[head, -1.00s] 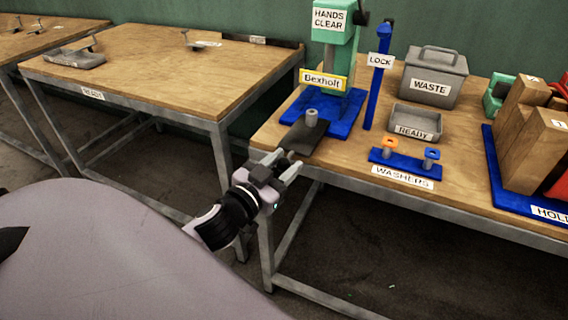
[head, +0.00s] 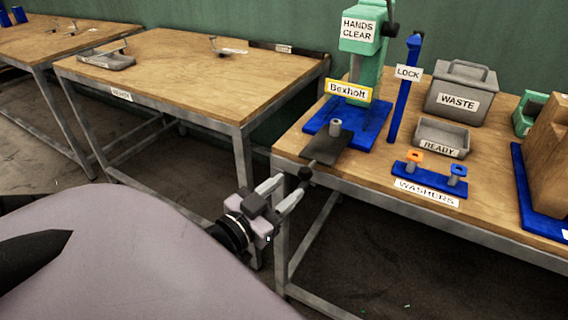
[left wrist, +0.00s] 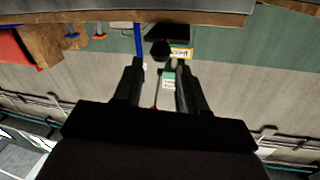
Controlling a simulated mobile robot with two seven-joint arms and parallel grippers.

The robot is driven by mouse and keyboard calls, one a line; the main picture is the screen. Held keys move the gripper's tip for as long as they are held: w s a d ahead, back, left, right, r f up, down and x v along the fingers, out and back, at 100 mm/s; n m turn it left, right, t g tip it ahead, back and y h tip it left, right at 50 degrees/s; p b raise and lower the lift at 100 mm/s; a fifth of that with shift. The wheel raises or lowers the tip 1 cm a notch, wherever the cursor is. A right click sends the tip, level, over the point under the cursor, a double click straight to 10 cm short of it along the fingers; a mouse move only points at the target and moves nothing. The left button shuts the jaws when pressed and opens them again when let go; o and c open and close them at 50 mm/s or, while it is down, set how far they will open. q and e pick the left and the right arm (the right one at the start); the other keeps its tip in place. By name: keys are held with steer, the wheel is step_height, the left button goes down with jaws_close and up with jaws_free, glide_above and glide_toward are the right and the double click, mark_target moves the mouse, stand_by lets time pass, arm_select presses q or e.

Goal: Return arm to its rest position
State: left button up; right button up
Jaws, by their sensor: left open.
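My left gripper (head: 283,192) is open and empty in the head view, off the near left corner of the press table. It is near a dark round knob (head: 305,173) at the front end of the dark plate (head: 325,146); I cannot tell whether they touch. The green press (head: 362,50) with its HANDS CLEAR and Bexholt labels stands behind, on a blue base. In the left wrist view the two dark fingers (left wrist: 156,85) are apart, with the press and its yellow label upside down beyond them. My right gripper is not in view.
The press table (head: 320,180) also bears the blue LOCK post (head: 404,90), the WASTE bin (head: 461,92), the READY tray (head: 442,138) and the blue washer stand (head: 428,180). Another table (head: 190,75) stands at left. A floor gap (head: 270,130) lies between the tables.

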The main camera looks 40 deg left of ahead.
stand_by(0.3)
arm_select(q)
steer(key=s+d+f+g+h+p, duration=0.1)
steer(key=s+d+f+g+p, duration=0.2)
steer(key=f, duration=0.5)
steer(key=s+d+f+g+h+p, duration=0.1)
steer(key=s+d+f+g+p, duration=0.2)
steer(key=d+f, duration=0.5)
steer(key=s+f+g, duration=0.1)
steer(key=s, duration=0.1)
steer(key=shift+s+d+m+g+h, duration=0.2)
steer(key=shift+s+m+g+h, duration=0.1)
steer(key=shift+s+h, duration=0.1)
